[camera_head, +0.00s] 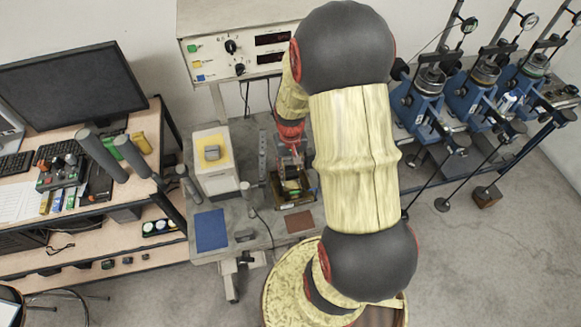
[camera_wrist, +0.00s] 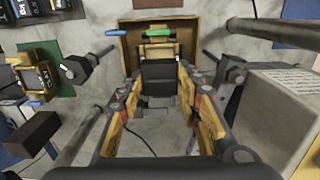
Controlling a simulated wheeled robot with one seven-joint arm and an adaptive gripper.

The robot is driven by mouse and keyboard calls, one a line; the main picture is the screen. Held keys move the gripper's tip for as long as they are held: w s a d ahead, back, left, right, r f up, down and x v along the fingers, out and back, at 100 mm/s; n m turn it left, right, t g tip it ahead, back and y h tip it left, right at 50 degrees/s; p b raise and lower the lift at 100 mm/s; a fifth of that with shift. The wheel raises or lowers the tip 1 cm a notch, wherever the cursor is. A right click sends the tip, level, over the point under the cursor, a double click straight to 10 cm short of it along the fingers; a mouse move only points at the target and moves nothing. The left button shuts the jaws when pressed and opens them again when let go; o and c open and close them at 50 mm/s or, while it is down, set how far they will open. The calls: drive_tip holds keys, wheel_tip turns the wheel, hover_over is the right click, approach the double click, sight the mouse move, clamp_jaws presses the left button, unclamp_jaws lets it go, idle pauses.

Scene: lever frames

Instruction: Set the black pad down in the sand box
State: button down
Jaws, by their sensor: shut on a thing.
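My gripper (camera_wrist: 158,82) is shut on the black pad (camera_wrist: 159,74), which sits between its fingers in the wrist view. In the head view my gripper (camera_head: 291,160) points down over the table, just behind and above a small wooden box, and the pad cannot be made out there. The sand box (camera_head: 219,184) is a white box with yellow sand, standing left of my gripper. A white labelled wall at the right of the wrist view seems to be the same box.
The wooden box (camera_head: 295,204) holds a green-topped thing (camera_head: 291,185). A blue mat (camera_head: 211,230), a brown mat (camera_head: 300,222) and a small grey block (camera_head: 245,236) lie in front. Upright posts (camera_head: 262,150) stand between the sand box and my gripper. Lever machines (camera_head: 420,105) stand at right.

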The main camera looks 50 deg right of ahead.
sight(291, 183)
drive_tip(key=shift+f+b, duration=1.8)
drive_tip(key=shift+f, duration=0.95)
drive_tip(key=c, duration=1.2)
unclamp_jaws()
drive_tip(key=shift+o, duration=0.2)
wheel_tip(291, 183, up, 12)
